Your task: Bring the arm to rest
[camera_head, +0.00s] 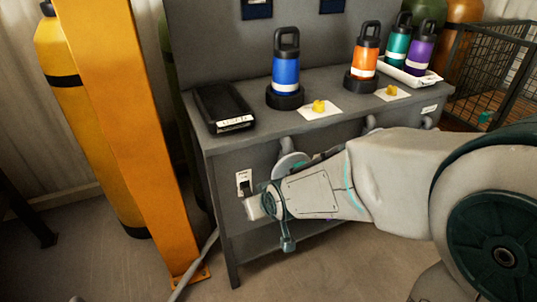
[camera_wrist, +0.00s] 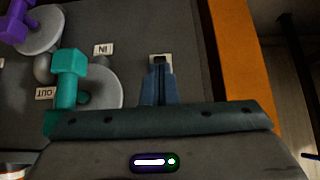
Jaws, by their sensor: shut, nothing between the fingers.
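My arm reaches in from the right in the head view, low in front of the grey bench. My gripper (camera_head: 248,190) is at its left end, close to a small white switch plate (camera_head: 243,177) on the bench's front panel. In the wrist view the two blue-grey fingers of my gripper (camera_wrist: 159,72) are together with nothing between them. Their tips overlap the lower part of the switch plate (camera_wrist: 153,56); I cannot tell whether they touch it. The arm hides part of the panel in the head view.
An orange post (camera_head: 125,120) stands close on the left. Bottles, including a blue one (camera_head: 286,70), and a black tray (camera_head: 222,105) are on the bench (camera_head: 262,120).

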